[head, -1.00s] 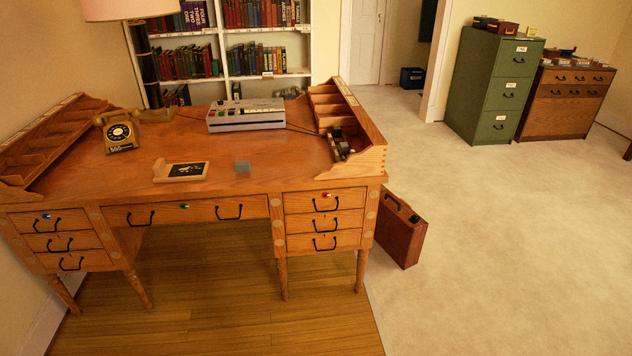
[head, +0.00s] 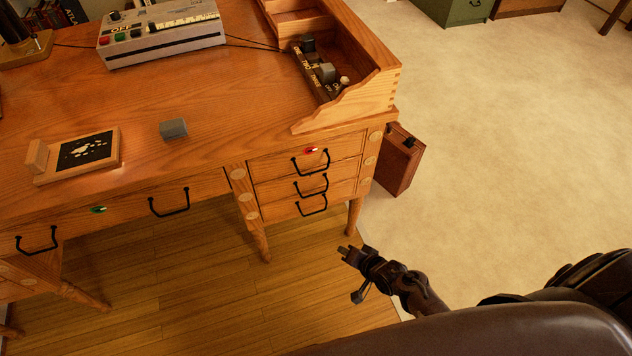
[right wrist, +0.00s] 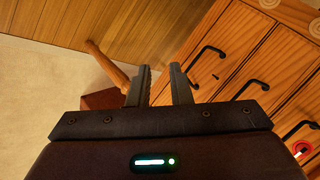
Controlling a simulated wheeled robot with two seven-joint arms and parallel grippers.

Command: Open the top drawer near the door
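The desk (head: 240,95) has a stack of three drawers at its right end, on the side nearer the pale carpet. The top drawer (head: 272,167) of that stack is shut. It has a black handle (head: 309,173) and a red marker (head: 311,150) above it. The red marker also shows at the lower right of the right wrist view (right wrist: 303,148). My right gripper (head: 345,250) is low, in front and to the right of the stack, apart from the drawers. In the right wrist view its two fingers (right wrist: 160,86) are apart with nothing between them. My left gripper is out of view.
Two lower drawers with black handles (head: 312,208) sit under the top one. A desk leg (head: 354,216) stands below the stack, with a brown case (head: 399,163) beside the desk. The wooden floor (head: 200,270) in front is clear.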

